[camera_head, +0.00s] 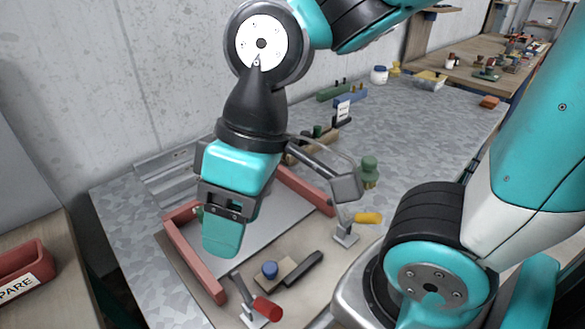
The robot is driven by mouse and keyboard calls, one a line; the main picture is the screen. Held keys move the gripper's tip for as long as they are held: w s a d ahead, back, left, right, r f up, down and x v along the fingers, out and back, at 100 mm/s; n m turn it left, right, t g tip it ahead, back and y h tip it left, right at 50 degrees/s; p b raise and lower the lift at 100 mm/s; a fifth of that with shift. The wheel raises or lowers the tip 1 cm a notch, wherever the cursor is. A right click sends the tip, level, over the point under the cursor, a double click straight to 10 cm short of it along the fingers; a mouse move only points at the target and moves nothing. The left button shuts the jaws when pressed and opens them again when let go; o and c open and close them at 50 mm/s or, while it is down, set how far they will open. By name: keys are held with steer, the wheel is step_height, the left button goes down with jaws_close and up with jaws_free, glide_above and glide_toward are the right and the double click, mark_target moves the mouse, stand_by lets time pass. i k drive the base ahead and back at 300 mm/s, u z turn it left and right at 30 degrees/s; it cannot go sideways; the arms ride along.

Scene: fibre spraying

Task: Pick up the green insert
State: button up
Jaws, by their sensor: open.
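My gripper (284,213) hangs over the red-railed fixture on the bench. A small bit of green (198,212) shows at the fixture's left rail, mostly hidden behind my gripper. A green knobbed piece (369,171) stands on the bench just right of the grey finger. I cannot tell which of these is the green insert.
The fixture has red rails (190,262) around a grey plate (270,222). Clamps with a red handle (266,308) and a yellow handle (368,218) stand at its front and right.

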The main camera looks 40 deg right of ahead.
mark_target(317, 129)
steer(key=k, duration=0.5)
steer(key=z, duration=2.4)
steer(key=i, duration=1.35)
steer(key=u, duration=2.95)
steer(key=i, duration=0.5)
steer(key=z, duration=0.05)
